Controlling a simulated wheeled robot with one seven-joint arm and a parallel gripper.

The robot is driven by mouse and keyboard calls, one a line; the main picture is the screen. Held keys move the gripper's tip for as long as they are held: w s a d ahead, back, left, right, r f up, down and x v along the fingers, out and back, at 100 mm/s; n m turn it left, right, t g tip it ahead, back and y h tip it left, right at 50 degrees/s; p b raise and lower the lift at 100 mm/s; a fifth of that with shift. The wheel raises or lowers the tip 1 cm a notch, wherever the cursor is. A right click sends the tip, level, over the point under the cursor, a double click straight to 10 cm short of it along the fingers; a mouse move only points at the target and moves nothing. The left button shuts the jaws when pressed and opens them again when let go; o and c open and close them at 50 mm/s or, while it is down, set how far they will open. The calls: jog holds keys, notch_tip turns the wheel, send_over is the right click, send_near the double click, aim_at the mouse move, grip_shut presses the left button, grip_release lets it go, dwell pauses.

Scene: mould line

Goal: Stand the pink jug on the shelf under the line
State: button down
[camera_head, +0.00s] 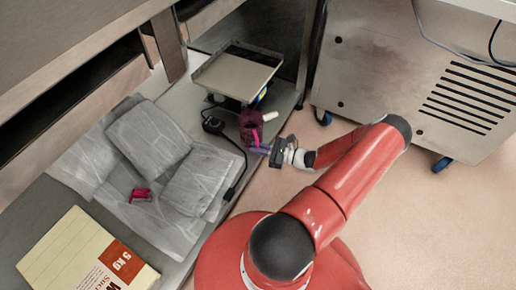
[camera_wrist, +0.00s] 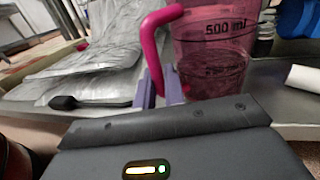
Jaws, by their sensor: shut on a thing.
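The pink jug (camera_head: 250,127) is see-through, with "500 ml" marked on its wall. It is at the front edge of the low shelf (camera_head: 178,102), and it fills the upper middle of the wrist view (camera_wrist: 215,45). My gripper (camera_head: 265,148) reaches in from the right. Its purple fingers (camera_wrist: 160,87) are shut on the jug's handle in the wrist view. The jug looks about upright. Its base is partly hidden behind my gripper, so I cannot tell whether it touches the shelf.
A bench scale (camera_head: 237,76) stands behind the jug, with a black plug and cable (camera_head: 213,125) to its left. A white cylinder (camera_wrist: 304,79) lies right of the jug. Grey bags (camera_head: 150,140), a small pink item (camera_head: 140,194) and a 5 kg box (camera_head: 70,255) cover the left. A wheeled cabinet (camera_head: 385,85) stands right.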

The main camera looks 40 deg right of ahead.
jog(key=c, duration=1.5)
grip_release()
jog(key=shift+s+d+r, duration=0.1)
jog(key=shift+s+d, duration=0.1)
jog(key=v, duration=1.1)
jog(key=shift+s+d, duration=0.1)
jog(key=shift+s, duration=0.1)
